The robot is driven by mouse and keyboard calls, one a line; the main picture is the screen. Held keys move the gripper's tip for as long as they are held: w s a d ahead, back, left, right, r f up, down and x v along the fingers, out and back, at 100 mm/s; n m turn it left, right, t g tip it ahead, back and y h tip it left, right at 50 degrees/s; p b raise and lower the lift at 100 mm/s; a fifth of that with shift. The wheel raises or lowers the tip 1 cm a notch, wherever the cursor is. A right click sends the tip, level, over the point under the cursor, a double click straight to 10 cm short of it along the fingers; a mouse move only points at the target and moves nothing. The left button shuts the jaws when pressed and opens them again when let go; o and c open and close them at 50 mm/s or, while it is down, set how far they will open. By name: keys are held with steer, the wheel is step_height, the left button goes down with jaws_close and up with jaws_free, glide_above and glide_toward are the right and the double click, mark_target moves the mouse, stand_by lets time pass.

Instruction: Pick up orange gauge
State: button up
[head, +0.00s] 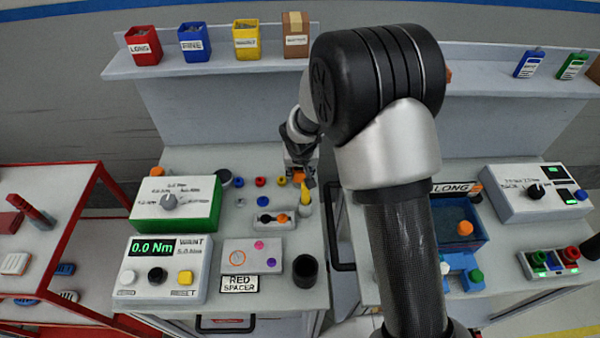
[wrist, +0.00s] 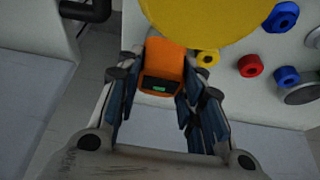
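The orange gauge (wrist: 165,60) shows in the wrist view as an orange body with a dark face and a small green display. My gripper (wrist: 161,88) has one finger along each side of it, with no clear gap, and appears shut on it. In the head view, my gripper (head: 301,170) is at the right rear of the left bench, and a bit of the orange gauge (head: 297,176) shows beneath it. My arm and fingers hide part of the gauge. I cannot tell whether it touches the bench.
A yellow object (head: 305,194) stands close in front of the gripper; a large yellow shape (wrist: 200,14) fills the top of the wrist view. Red, blue and yellow parts (wrist: 250,66) lie beside the gauge. A black cup (head: 305,270) stands near the bench's front right. A shelf rises behind.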

steer(key=c, duration=0.5)
